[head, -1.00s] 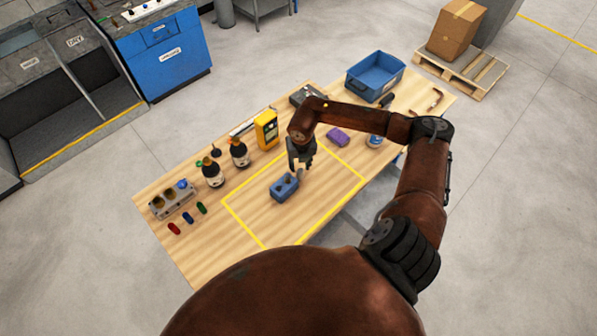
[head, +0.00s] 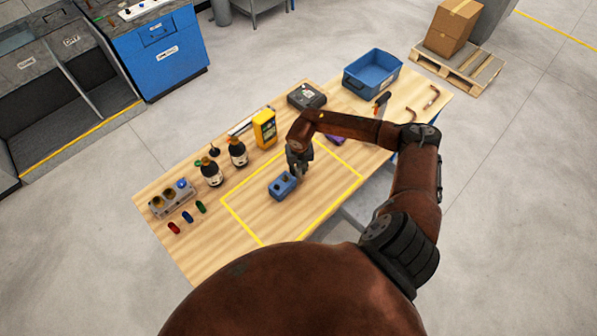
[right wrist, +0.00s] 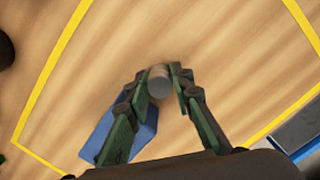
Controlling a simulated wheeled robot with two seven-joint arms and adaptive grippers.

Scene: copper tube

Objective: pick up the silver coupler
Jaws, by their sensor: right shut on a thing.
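The silver coupler (right wrist: 159,82), a short grey cylinder with a brownish end, sits between the fingertips of my right gripper (right wrist: 160,76) in the right wrist view. The gripper is shut on it. In the head view my right gripper (head: 298,170) is low over the table at the right end of a blue block (head: 283,186) with dark round openings. The coupler is too small to make out there. In the wrist view the blue block (right wrist: 143,135) lies beside and partly behind the left finger. My left gripper is not in view.
A yellow outline on the wooden table (head: 245,278) surrounds the block. Dark bottles (head: 238,153), a yellow device (head: 264,129) and a grey holder (head: 172,200) stand on the left side. A blue bin (head: 373,76) is at the back. The outlined area is mostly clear.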

